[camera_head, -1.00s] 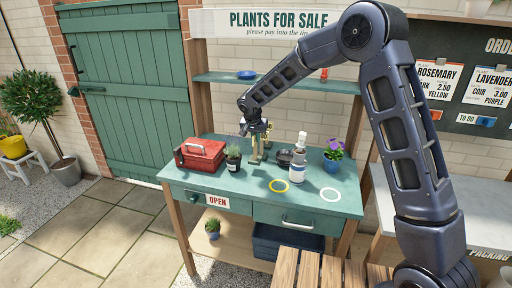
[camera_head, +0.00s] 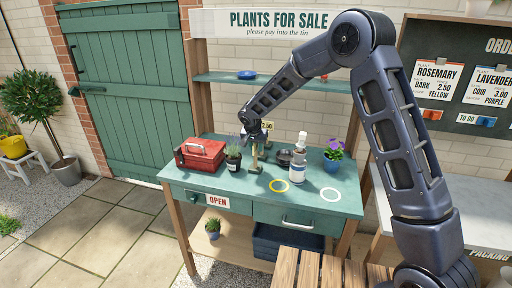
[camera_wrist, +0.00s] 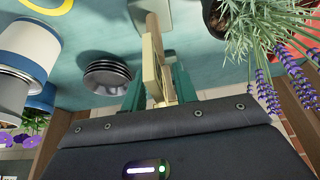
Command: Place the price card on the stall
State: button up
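The price card (camera_head: 267,125) shows a "2.50" figure at the back of the green stall table (camera_head: 225,182), just right of my gripper. My gripper (camera_head: 254,142) is over the table, between the lavender pot and the dark saucers. In the wrist view, its green fingers (camera_wrist: 160,94) stand on either side of a cream piece (camera_wrist: 154,68), which looks like part of the card, and appear closed on it. A tan wooden post (camera_head: 254,160) stands below the gripper; it also shows in the wrist view (camera_wrist: 154,28). Its contact with the card is unclear.
A lavender pot (camera_head: 233,158) and red tin (camera_head: 200,154) stand to the left. A yellow ring (camera_head: 279,186) and white ring (camera_head: 330,194) mark clear tabletop in front.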

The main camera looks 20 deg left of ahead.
jog(key=v, duration=1.2)
jog(key=shift+r, duration=0.15)
jog(key=s+d+r, duration=0.1)
jog(key=d+r, duration=0.4)
jog(key=d, duration=0.7)
jog(key=s+d+r, duration=0.2)
jog(key=d+r, duration=0.2)
jog(key=d, duration=0.7)
jog(key=s+d+r, duration=0.1)
jog(key=d+r, duration=0.4)
jog(key=d, duration=0.7)
jog(key=s+d+f, duration=0.1)
jog(key=s+d, duration=1.9)
jog(key=s, duration=0.1)
jog(key=shift+s+f, duration=0.4)
